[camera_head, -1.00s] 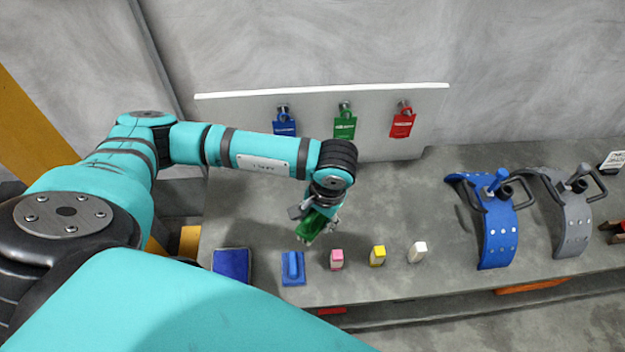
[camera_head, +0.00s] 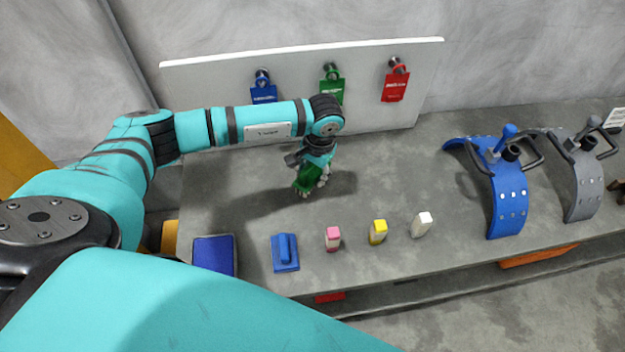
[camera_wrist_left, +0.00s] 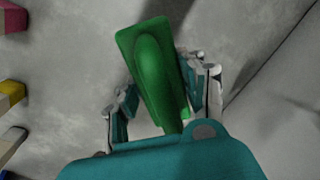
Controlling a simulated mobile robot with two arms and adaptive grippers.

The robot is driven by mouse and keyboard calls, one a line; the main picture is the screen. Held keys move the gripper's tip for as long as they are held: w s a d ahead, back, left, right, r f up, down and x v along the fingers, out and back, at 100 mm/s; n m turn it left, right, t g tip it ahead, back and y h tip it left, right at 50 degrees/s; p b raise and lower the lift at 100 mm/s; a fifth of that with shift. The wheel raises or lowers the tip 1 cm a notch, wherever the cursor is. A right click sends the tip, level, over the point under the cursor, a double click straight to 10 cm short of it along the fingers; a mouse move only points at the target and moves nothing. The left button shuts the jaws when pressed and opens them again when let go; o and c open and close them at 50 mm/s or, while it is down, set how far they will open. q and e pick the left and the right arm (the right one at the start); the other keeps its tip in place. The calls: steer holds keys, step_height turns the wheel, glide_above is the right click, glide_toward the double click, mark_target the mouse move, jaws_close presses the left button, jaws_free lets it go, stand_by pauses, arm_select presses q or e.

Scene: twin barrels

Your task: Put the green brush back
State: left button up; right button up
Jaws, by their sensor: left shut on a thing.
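The green brush (camera_head: 306,181) is in my left gripper (camera_head: 318,180), above the grey bench. In the left wrist view the green brush (camera_wrist_left: 155,72) is a flat green block with a raised rounded grip, and the fingers of my left gripper (camera_wrist_left: 162,100) are shut on it from both sides. The brush is tilted and apart from the bench, with a shadow beside it. A blue brush (camera_head: 285,250) lies at the front of the bench. My right gripper is not in view.
A blue pad (camera_head: 214,255) and pink (camera_head: 333,239), yellow (camera_head: 378,231) and white (camera_head: 422,224) blocks line the front edge. Blue (camera_head: 263,92), green (camera_head: 332,89) and red (camera_head: 396,86) tags hang on the back panel. Blue (camera_head: 508,195) and grey (camera_head: 583,180) curved pieces stand right.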

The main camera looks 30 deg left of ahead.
mark_target(314, 172)
arm_select(q)
step_height(314, 172, down, 3)
steer(key=shift+s+r, duration=0.1)
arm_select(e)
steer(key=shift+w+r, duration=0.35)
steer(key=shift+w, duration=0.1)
arm_select(q)
steer(key=shift+f, duration=0.2)
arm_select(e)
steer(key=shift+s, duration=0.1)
arm_select(q)
steer(key=o, duration=1)
steer(key=shift+o, duration=0.2)
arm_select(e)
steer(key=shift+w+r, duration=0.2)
arm_select(q)
steer(key=shift+r, duration=0.1)
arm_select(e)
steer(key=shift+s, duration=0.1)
arm_select(q)
steer(key=r, duration=0.6)
steer(key=shift+d+r, duration=0.15)
steer(key=shift+d, duration=0.2)
steer(key=shift+d+r, duration=0.1)
steer(key=shift+r, duration=0.45)
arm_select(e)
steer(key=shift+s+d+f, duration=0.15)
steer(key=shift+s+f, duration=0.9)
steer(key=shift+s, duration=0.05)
